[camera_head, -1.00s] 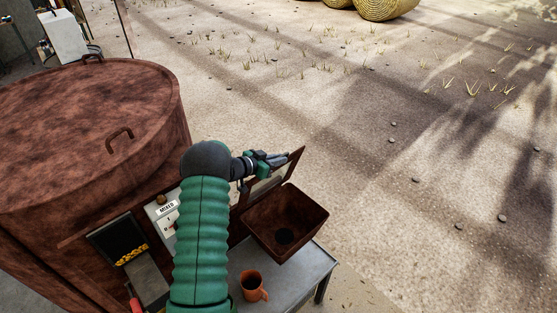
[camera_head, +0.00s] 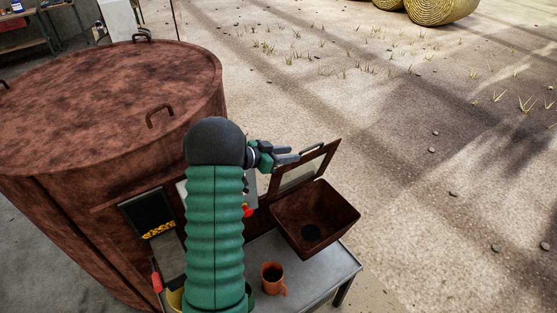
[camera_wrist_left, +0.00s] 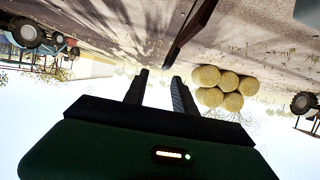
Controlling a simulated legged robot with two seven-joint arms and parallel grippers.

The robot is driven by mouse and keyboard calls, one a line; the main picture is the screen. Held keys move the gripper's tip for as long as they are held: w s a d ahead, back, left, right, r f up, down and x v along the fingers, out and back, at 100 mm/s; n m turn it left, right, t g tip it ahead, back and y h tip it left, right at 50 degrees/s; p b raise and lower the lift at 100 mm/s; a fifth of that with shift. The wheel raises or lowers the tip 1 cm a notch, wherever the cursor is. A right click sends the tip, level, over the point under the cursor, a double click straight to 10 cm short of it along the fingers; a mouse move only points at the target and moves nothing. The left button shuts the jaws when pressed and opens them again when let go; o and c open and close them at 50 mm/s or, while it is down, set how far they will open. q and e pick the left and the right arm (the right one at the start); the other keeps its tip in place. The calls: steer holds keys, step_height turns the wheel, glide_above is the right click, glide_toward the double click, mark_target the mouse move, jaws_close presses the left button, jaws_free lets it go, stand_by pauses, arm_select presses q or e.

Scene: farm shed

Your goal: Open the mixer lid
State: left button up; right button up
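The mixer is a large rusty-brown drum (camera_head: 110,75) at the left of the head view. A brown hopper (camera_head: 315,222) juts from its right side. The hopper's framed lid (camera_head: 322,157) stands raised, tilted up at the hopper's back edge, with the opening uncovered. My left gripper (camera_head: 298,155) is beside the lid, its fingers pointing right toward the frame. In the left wrist view its fingers (camera_wrist_left: 159,85) are apart and empty, with a brown bar, likely the lid's edge (camera_wrist_left: 192,35), just beyond the tips. I cannot tell if they touch. My right gripper is not in view.
A grey metal table (camera_head: 330,262) under the hopper holds an orange mug (camera_head: 272,278). My left arm hides part of the control panel, where a red part (camera_head: 247,210) shows. Open ground lies to the right, with hay bales (camera_head: 440,10) far off.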

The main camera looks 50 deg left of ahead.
arm_select(q)
steer(key=v, duration=0.4)
steer(key=shift+s+b, duration=0.25)
steer(key=shift+b, duration=0.05)
steer(key=shift+a, duration=0.15)
steer(key=w+d+f+n+g+y+b, duration=0.1)
steer(key=w+d+f+g+y+b, duration=0.1)
steer(key=w+d+f+b, duration=0.35)
steer(key=w+d+f+n+g+y+b, duration=0.1)
steer(key=w+d+f+y+b, duration=0.15)
steer(key=d, duration=0.55)
steer(key=s+d+f+g+h+b, duration=0.1)
steer(key=s+d+f+g, duration=0.1)
steer(key=s+d+f, duration=0.2)
steer(key=s+d+f+g+h+b, duration=0.1)
steer(key=s+d+f+g, duration=0.2)
steer(key=s+d, duration=0.5)
steer(key=s+d+f+m+g+h, duration=0.1)
steer(key=s+d+f+g, duration=0.2)
steer(key=d, duration=0.8)
steer(key=s+f, duration=0.2)
steer(key=s, duration=0.1)
steer(key=shift+s+f+b, duration=0.2)
steer(key=shift+b, duration=0.2)
